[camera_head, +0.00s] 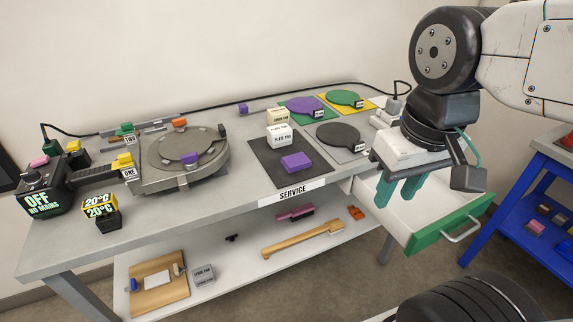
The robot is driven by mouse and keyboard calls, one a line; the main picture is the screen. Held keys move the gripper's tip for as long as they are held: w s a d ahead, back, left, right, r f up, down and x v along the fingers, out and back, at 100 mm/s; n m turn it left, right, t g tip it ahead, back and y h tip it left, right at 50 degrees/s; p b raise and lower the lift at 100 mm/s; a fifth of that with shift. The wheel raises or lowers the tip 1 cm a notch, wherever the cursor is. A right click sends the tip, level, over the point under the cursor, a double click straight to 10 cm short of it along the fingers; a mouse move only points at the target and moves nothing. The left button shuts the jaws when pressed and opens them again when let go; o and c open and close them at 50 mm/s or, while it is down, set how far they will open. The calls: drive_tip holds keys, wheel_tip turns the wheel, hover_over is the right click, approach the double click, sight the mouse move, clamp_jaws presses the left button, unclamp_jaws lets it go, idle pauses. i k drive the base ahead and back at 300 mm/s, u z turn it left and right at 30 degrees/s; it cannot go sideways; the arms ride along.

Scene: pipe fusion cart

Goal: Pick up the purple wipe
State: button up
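A purple block (295,162) that looks like the wipe lies flat on a dark square mat (262,170) at the front of the grey bench, behind the SERVICE label. Another small purple piece (190,158) sits on the round plate device (160,176) at the left; I cannot tell what it is. My gripper (398,190) has two teal fingers pointing down, with a clear gap and nothing between them. It appears to the right of the purple block, in front of the open drawer, apart from the block.
White boxes (279,136) stand just behind the purple block. Dark, purple and green round plates lie on mats behind. A drawer (450,222) with a green front is open below my gripper. A blue cart (515,220) stands at the right. A lower shelf holds tools.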

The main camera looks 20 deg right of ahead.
sight(294, 163)
drive_tip(key=z, duration=2.5)
drive_tip(key=k, duration=0.5)
drive_tip(key=u, duration=1.1)
